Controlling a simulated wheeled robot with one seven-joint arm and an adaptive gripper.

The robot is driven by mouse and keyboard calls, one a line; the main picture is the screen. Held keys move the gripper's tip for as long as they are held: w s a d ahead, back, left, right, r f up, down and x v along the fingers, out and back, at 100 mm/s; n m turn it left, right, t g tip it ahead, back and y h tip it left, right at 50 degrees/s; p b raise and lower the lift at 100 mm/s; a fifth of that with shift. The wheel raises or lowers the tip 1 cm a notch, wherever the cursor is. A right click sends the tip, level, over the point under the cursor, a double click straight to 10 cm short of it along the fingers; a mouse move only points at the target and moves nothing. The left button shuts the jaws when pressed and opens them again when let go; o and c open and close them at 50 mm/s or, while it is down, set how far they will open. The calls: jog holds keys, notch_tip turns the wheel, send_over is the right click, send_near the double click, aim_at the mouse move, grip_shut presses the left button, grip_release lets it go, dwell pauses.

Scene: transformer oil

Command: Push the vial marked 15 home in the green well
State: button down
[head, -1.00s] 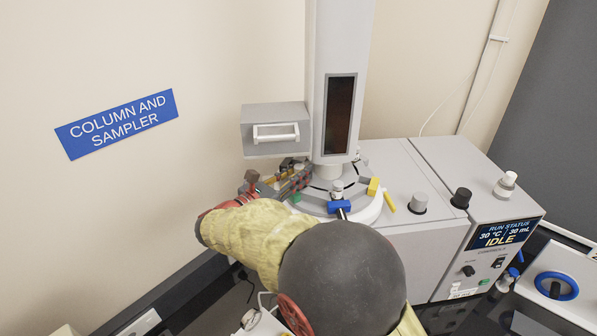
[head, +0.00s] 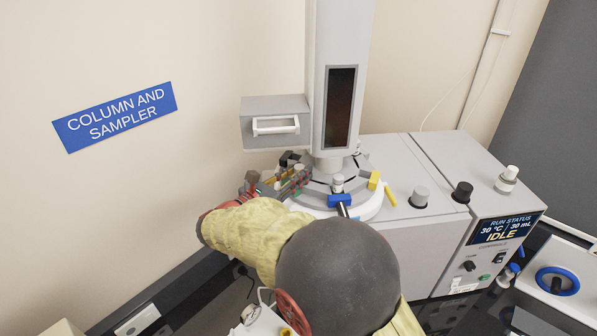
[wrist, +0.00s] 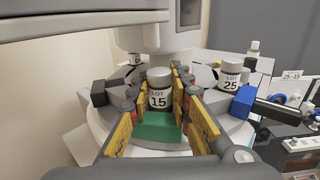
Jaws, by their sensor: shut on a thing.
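The vial marked 15 (wrist: 159,91) is a grey vial with a white label and a pale cap, upright between my finger pads in the wrist view. My gripper (wrist: 160,98) is shut on it. The green well's marking (wrist: 161,132) shows on the ring just in front of the vial. The vial's lower end and the hole are hidden, so I cannot tell how deep it sits. In the head view my gripper (head: 290,180) is at the left side of the sampler ring (head: 372,208), and its fingers hide the vial.
The vial marked 25 (wrist: 230,77) stands right of my fingers, beside a blue block (wrist: 243,102). A black block (wrist: 98,93) is on the left. The grey column (head: 337,60) rises behind the ring. A grey box with a handle (head: 275,108) hangs above my gripper.

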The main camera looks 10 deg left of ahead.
jog(key=c, duration=1.6)
grip_release()
jog(key=shift+o, duration=0.2)
jog(key=v, duration=1.2)
